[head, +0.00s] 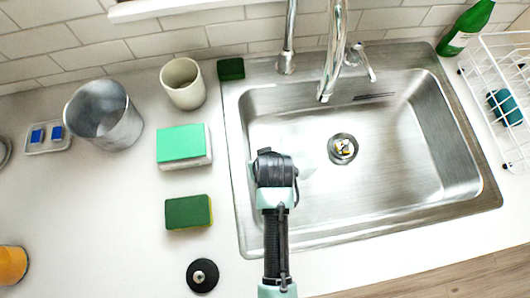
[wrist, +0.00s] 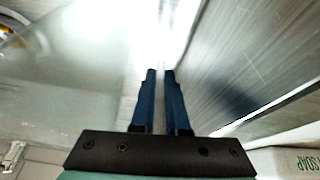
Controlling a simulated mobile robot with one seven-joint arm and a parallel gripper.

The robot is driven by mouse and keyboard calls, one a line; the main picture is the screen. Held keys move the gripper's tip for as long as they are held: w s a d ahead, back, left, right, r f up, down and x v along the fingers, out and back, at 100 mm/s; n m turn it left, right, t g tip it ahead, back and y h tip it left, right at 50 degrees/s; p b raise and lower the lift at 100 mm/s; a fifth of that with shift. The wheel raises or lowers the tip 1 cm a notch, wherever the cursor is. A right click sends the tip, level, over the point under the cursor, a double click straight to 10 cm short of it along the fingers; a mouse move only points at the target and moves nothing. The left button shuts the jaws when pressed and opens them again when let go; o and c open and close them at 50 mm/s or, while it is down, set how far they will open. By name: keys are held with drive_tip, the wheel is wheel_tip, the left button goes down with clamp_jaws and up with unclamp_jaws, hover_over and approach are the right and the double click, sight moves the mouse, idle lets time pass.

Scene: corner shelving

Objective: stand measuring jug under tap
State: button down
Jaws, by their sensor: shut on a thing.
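The steel tap (head: 333,50) arches over the back of the sink (head: 400,205). My gripper (head: 280,160) is over the left part of the sink, in front and to the left of the tap's spout. In the wrist view its blue fingers (wrist: 160,75) are close together on a thin, clear edge. A pale see-through body, which looks like the measuring jug (wrist: 75,85), fills the left of that view. In the head view only a faint clear patch of the jug (head: 306,158) shows right of my gripper. The rest is hidden, and I cannot tell whether it touches the sink floor.
The drain (head: 343,148) lies right of my gripper. Left of the sink stand a soap box (head: 184,146), a sponge (head: 189,212), a cream cup (head: 183,83) and a metal bin (head: 103,114). A dish rack (head: 500,90) and green bottle (head: 467,28) are right. The sink's right half is clear.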

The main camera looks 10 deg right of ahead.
drive_tip(key=shift+f, duration=0.15)
drive_tip(key=c, duration=0.9)
unclamp_jaws()
